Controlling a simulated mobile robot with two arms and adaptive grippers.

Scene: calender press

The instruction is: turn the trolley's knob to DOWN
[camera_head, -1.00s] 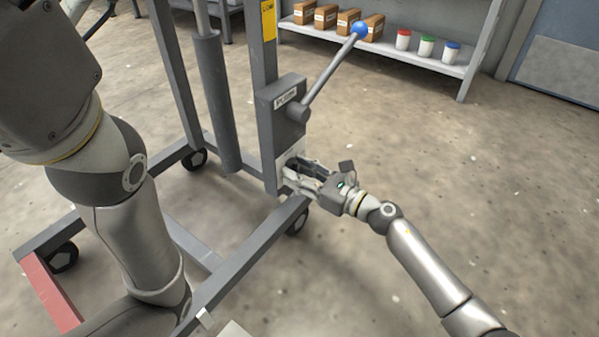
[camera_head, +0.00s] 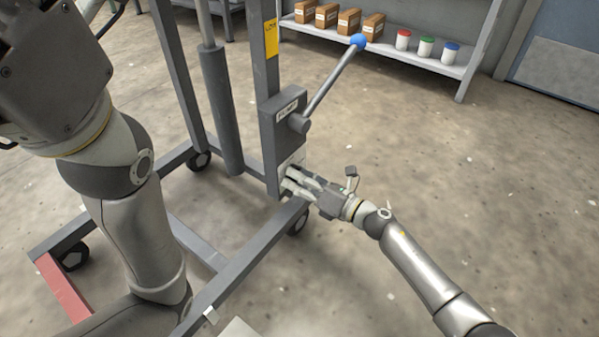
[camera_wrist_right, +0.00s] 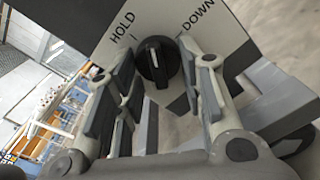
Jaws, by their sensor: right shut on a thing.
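The black knob (camera_wrist_right: 154,62) sits on a white plate (camera_wrist_right: 222,32) marked HOLD and DOWN, in the right wrist view. Its ridge points roughly up the picture, between the two words; I cannot tell its exact setting. My right gripper (camera_wrist_right: 158,80) has its fingers on either side of the knob and is shut on it. In the head view the right gripper (camera_head: 289,182) is at the plate low on the trolley's post (camera_head: 265,150), and hides the knob. My left arm comes in from the left; its gripper is not in view.
A pump lever with a blue ball (camera_head: 358,41) slants up right from a grey box (camera_head: 283,120) above the plate. The trolley's legs (camera_head: 250,262) and castors are below. A shelf (camera_head: 420,58) with boxes and jars stands behind. The floor at right is clear.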

